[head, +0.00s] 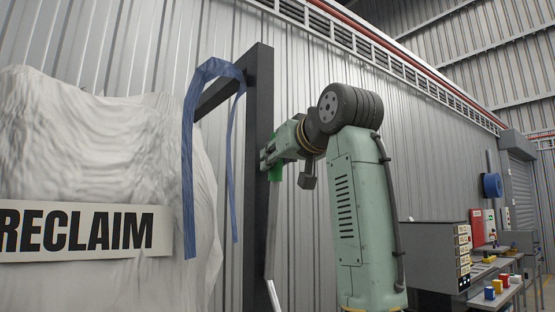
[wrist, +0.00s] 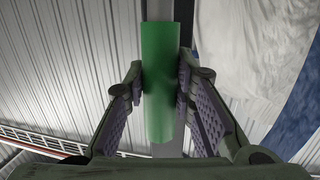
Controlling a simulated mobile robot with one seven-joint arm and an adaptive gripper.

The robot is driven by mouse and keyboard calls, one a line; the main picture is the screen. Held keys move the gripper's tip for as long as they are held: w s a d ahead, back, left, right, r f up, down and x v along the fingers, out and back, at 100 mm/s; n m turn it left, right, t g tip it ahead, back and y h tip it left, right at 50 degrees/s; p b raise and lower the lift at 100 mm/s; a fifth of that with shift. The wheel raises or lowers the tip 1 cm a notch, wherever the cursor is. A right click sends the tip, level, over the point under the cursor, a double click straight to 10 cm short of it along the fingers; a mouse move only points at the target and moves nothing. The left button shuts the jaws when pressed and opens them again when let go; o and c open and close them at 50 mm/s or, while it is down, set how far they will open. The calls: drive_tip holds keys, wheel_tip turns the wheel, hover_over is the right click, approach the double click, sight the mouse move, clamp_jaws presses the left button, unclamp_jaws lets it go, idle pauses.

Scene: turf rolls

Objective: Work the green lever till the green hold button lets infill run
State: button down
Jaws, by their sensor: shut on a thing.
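The green lever (wrist: 158,85) stands between the two fingers of my gripper (wrist: 160,88) in the wrist view, and the fingers are shut on it from both sides. In the head view my gripper (head: 268,155) reaches left to the dark post, and a bit of the green lever (head: 275,171) shows beside it. The rest of the lever in the head view is hidden by my gripper. I cannot make out the green hold button in either view.
A large white bag (head: 95,130) with a RECLAIM label (head: 80,231) hangs at left by a blue strap (head: 188,160) from a dark frame (head: 260,90). A grey cabinet (head: 433,255) and benches with small coloured items stand at lower right. A corrugated wall is close behind.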

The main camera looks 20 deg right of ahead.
drive_tip(key=c, duration=1.3)
unclamp_jaws()
drive_tip(key=shift+c, duration=0.2)
drive_tip(key=s+d+r, duration=0.1)
drive_tip(key=s+d, duration=0.1)
drive_tip(key=s, duration=0.9)
drive_tip(key=shift+s, duration=0.4)
drive_tip(key=shift+c, duration=0.5)
